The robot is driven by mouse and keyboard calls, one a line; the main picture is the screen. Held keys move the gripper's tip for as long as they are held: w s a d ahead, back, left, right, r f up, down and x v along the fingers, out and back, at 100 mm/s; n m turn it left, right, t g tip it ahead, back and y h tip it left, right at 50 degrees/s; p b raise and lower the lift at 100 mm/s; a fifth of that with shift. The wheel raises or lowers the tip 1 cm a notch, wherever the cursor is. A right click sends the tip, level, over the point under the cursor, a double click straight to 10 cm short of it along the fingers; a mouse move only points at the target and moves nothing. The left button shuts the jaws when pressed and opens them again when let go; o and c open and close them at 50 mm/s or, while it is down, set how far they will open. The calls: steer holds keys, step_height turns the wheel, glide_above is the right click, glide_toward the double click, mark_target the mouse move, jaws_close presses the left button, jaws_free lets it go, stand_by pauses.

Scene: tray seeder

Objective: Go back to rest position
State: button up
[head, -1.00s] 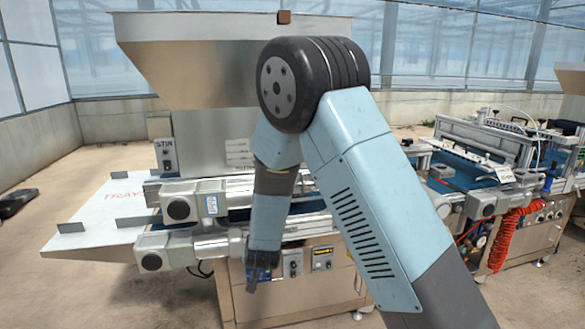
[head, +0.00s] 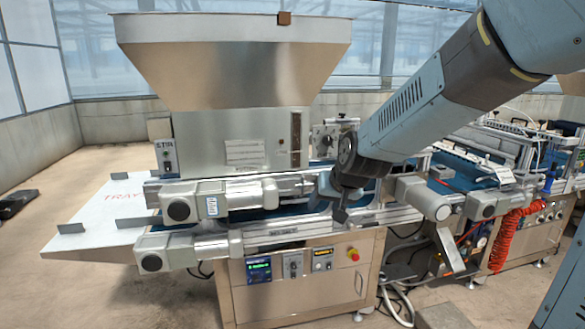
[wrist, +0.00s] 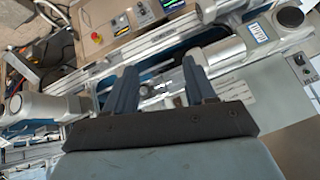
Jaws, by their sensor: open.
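The seeder's rails and grey motor housings lie beyond the fingertips. The exact gap between my gripper and the conveyor cannot be told.
The control panel (head: 293,264) with a red button is below the conveyor. A white tray table (head: 105,215) extends left. A second machine (head: 520,225) with a red coiled hose (head: 507,240) stands right.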

steer(key=s+d+r+h, duration=0.1)
steer(key=s+d+r, duration=0.1)
steer(key=s+d, duration=0.3)
steer(key=s+d+r+g+h, duration=0.1)
steer(key=s+d+r, duration=0.2)
steer(key=s, duration=0.7)
steer(key=s+d+r+h, duration=0.1)
steer(key=s+d+r, duration=0.1)
steer(key=s+d, duration=0.5)
steer(key=shift+s+d+r+m, duration=0.2)
steer(key=shift+r+m, duration=0.1)
steer(key=shift+c, duration=0.3)
